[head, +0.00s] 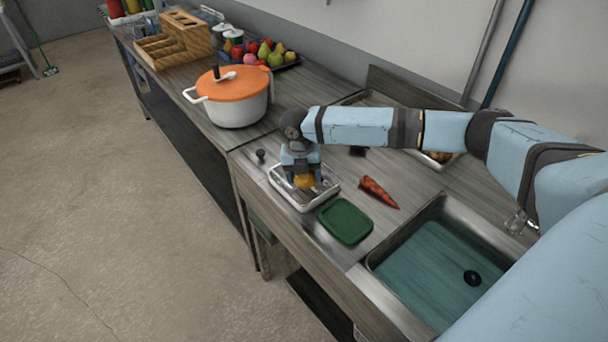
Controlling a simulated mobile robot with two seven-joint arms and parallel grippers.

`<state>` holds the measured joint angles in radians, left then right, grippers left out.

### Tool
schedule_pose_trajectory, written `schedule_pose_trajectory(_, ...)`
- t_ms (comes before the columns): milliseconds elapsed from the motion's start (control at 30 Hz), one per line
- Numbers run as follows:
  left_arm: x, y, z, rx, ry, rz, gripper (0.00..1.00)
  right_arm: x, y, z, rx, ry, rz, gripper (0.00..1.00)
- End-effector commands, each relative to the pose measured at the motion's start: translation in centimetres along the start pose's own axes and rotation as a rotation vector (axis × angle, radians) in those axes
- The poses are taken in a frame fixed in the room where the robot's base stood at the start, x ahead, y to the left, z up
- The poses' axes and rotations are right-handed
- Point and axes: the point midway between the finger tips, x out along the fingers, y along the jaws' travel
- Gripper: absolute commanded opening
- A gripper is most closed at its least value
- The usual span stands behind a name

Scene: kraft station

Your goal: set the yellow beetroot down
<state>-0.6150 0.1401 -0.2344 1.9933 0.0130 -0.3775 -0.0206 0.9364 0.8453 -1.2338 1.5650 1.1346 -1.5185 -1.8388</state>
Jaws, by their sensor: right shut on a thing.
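The yellow beetroot (304,181) is a small orange-yellow lump between the fingers of my right gripper (303,183). My right gripper points down and is shut on it, over a shallow tray (283,187) with a pale rim on the counter. The gripper hides most of the beetroot's top. I cannot tell whether the beetroot touches the tray floor. My left gripper is not in view.
A green tray (345,221) and a carrot (379,191) lie right of the pale tray. A sink (430,270) is at the lower right. A white pot with an orange lid (233,93) stands behind left. A fruit tray and wooden rack (176,42) stand farther back.

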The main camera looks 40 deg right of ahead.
Motion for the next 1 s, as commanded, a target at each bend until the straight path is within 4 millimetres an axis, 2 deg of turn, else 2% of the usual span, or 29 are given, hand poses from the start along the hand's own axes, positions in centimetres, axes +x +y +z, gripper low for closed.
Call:
schedule_pose_trajectory(367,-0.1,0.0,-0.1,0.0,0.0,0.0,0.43,0.6,0.1,0.0,0.0,0.0,0.001,0.4)
schedule_pose_trajectory(400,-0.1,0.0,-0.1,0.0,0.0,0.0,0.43,0.7,0.1,0.0,0.0,0.0,0.001,0.68)
schedule_pose_trajectory(500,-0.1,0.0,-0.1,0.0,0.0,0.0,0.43,0.7,0.1,0.0,0.0,0.0,0.001,0.91)
schedule_pose_trajectory(833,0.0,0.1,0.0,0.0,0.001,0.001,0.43,0.4,0.1,0.0,-0.001,-0.001,0.001,0.91)
schedule_pose_trajectory(1000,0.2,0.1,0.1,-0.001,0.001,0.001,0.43,-1.8,0.1,0.1,-0.001,-0.002,0.003,0.91)
